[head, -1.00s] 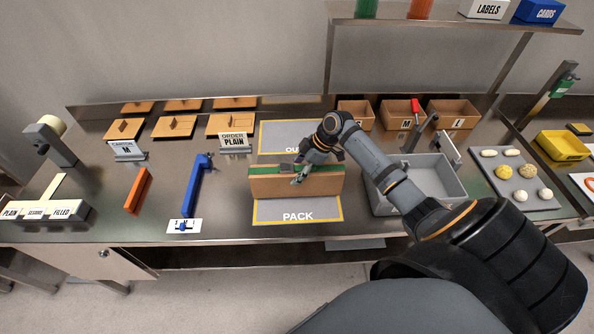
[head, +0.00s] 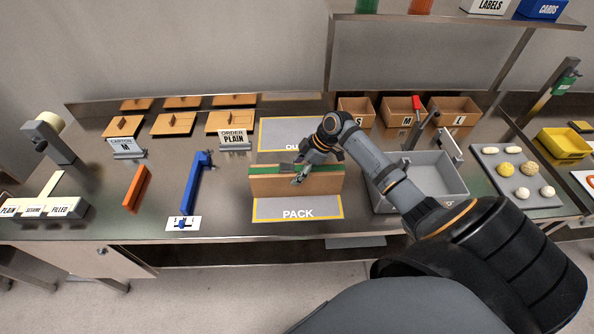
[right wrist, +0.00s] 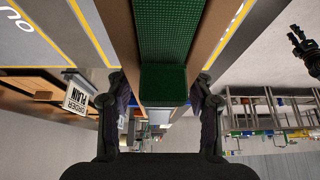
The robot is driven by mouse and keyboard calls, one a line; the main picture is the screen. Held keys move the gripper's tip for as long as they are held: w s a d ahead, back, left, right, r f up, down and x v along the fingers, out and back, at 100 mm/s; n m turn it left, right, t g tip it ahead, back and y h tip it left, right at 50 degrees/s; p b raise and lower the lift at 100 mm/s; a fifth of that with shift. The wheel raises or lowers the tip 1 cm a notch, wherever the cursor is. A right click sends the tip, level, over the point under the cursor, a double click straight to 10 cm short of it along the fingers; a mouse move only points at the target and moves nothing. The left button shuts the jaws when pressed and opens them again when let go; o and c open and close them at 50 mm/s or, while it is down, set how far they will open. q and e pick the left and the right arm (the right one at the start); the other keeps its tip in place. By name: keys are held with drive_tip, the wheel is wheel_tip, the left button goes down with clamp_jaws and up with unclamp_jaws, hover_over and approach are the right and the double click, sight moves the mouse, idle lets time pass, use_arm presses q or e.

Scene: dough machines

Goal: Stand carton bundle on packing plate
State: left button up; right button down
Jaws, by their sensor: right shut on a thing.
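The carton bundle (head: 322,184) is long and brown with a green strip along its top. It stands on its long edge across the grey PACK plate (head: 270,210) and hides the plate's back part. I cannot tell whether its bottom touches the plate. My right gripper (head: 300,173) is shut on the bundle from above, near its middle. In the right wrist view the fingers (right wrist: 162,100) sit on either side of the brown boards (right wrist: 120,40), with the green part between them. A dark gripper at the right edge there, seemingly my left (right wrist: 305,48), is too small to read.
Behind the bundle lies a second grey plate (head: 285,135), partly covered by my arm. A grey bin (head: 452,185) stands close on the right. On the left are an ORDER PLAIN sign (head: 234,138), a blue bar (head: 192,185) and an orange bar (head: 137,188). Bare steel lies between them.

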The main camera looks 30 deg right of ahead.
drive_tip(key=shift+c, duration=2.2)
unclamp_jaws()
drive_tip(key=v, duration=1.1)
drive_tip(key=shift+f, duration=0.1)
drive_tip(key=shift+s+d+r, duration=0.15)
drive_tip(key=shift+s+r, duration=0.05)
drive_tip(key=shift+r, duration=0.4)
